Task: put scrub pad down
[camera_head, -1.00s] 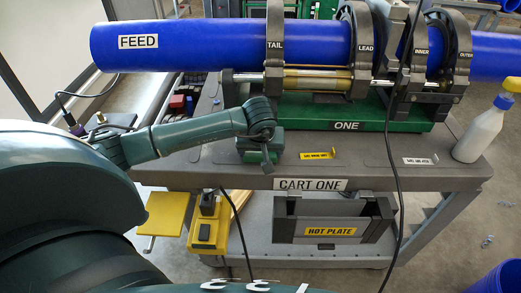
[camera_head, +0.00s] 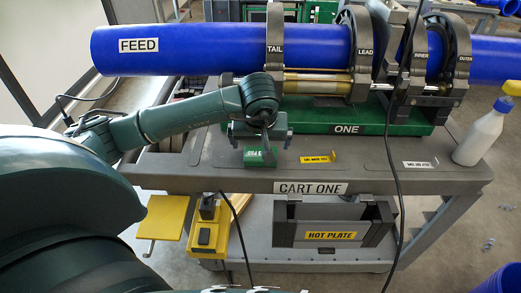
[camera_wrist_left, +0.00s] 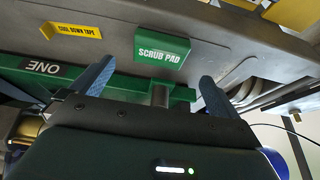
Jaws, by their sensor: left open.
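The scrub pad (camera_head: 261,157) is a small green block with a white label. It lies on the grey top of the cart (camera_head: 375,178), near its front edge and in front of the green base marked ONE. My left gripper (camera_head: 259,136) is open and empty just above and behind the pad in the head view. In the left wrist view the scrub pad (camera_wrist_left: 162,50) shows beyond the two spread blue fingers of the left gripper (camera_wrist_left: 156,82), apart from both. My right gripper is not in view.
A yellow cool-down tape label (camera_head: 318,159) and a white label (camera_head: 419,164) lie right of the pad. A spray bottle (camera_head: 482,137) stands at the right end. A blue pipe (camera_head: 210,46) in clamps spans the back. A dark cable (camera_head: 393,190) hangs in front.

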